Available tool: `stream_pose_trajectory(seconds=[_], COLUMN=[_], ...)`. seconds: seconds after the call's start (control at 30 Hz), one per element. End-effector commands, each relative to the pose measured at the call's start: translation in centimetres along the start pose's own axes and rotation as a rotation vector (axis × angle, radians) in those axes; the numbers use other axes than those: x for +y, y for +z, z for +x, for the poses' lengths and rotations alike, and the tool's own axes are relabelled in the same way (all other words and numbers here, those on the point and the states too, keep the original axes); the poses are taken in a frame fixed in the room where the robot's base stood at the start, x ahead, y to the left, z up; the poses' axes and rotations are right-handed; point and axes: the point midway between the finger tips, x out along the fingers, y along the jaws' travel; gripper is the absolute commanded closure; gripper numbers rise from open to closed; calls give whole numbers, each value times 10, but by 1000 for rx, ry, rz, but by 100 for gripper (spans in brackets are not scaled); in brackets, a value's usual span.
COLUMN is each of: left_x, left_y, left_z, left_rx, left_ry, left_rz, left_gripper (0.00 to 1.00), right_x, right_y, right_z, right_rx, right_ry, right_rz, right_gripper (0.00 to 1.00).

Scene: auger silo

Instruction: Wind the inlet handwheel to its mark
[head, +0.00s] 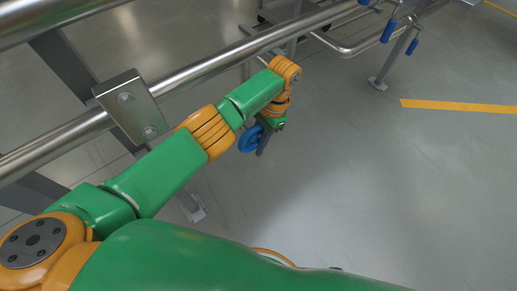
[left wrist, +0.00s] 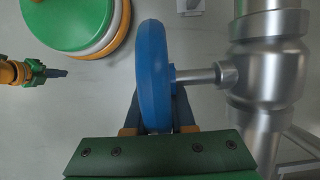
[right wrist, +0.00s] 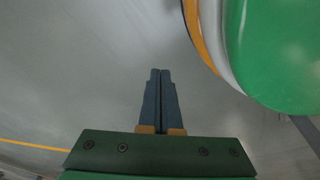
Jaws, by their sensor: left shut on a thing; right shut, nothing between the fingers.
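The inlet handwheel is a blue wheel (left wrist: 153,75) seen nearly edge-on in the left wrist view, on a short metal stem that joins a steel valve body (left wrist: 266,80). In the head view the blue wheel (head: 250,138) shows beside my left gripper (head: 263,146). In the left wrist view my left gripper (left wrist: 158,115) is shut on the wheel's rim, one finger on each side. My right gripper (right wrist: 161,75) is shut and empty above bare floor. No mark on the wheel can be made out.
Steel pipes (head: 205,67) cross the upper left of the head view, with a bracket (head: 131,106) on one. Several blue-handled levers (head: 389,31) stand at the upper right. A yellow floor line (head: 455,106) lies at the right. The floor at right is open.

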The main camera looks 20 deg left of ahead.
Motion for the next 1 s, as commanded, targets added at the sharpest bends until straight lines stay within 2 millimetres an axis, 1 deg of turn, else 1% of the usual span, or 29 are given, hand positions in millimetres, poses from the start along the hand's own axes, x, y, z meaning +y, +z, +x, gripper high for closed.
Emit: stream_pose_trajectory(seconds=[0.03, 0.2, 0.3, 0.4, 0.5, 0.7, 1.0], left_x=[1, 1, 1, 1, 1, 1, 1], left_y=[-2, -1, 0, 1, 2, 3, 3], left_z=[9, 8, 8, 7, 6, 5, 4], left_rx=[-12, -47, -63, -76, -85, -94, -96], left_ry=[2, 2, 2, 2, 3, 4, 4], left_rz=[1, 2, 1, 1, 1, 2, 2], left_gripper=[100, 100, 100, 100, 100, 100, 100], right_x=[-5, -16, -19, -19, -19, -18, -18], right_y=[-5, -21, -33, -47, -56, -64, -65], right_z=[10, 10, 6, -5, -13, -24, -26], right_rx=[5, 9, 14, 25, 33, 39, 40], right_ry=[-7, -26, -32, -33, -34, -35, -35], right_rz=[1, 4, 7, 10, 12, 14, 14], right_gripper=[100, 100, 100, 100, 100, 100, 100])
